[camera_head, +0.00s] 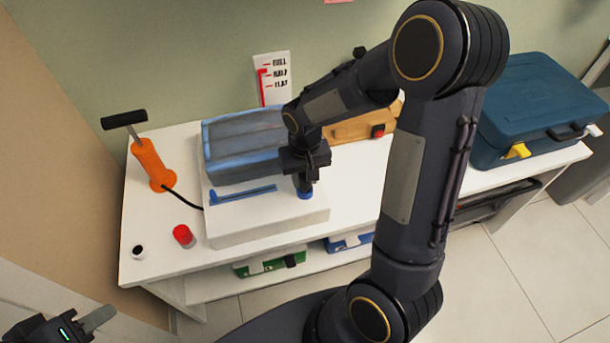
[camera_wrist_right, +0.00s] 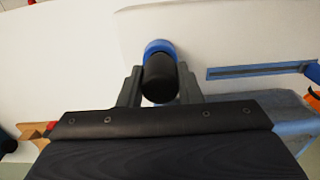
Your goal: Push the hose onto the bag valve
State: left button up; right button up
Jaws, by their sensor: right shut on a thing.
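In the head view my right gripper (camera_head: 305,165) points down over the front right of a white raised platform (camera_head: 270,231). It is shut on a black cylindrical hose end (camera_wrist_right: 159,80), which sits between the two fingers in the right wrist view. A blue ring-shaped bag valve (camera_head: 306,195) is directly below; in the wrist view its blue rim (camera_wrist_right: 160,47) shows just past the hose end. The two look lined up and close; I cannot tell whether the hose end is seated. The blue-grey bag (camera_head: 245,145) lies behind. My left gripper (camera_head: 85,322) is at the lower left corner, only partly visible.
An orange hand pump (camera_head: 151,165) with a black hose (camera_head: 183,197) stands left on the white table. A red cap (camera_head: 183,235) and a small black-topped piece (camera_head: 138,251) are in front. A blue case (camera_head: 535,105) sits right.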

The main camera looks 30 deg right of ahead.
jog(key=shift+f+b, duration=0.45)
jog(key=shift+f, duration=0.15)
jog(key=o, duration=1.2)
notch_tip(320, 180, up, 7)
jog(key=shift+f, duration=0.15)
jog(key=shift+r, duration=0.55)
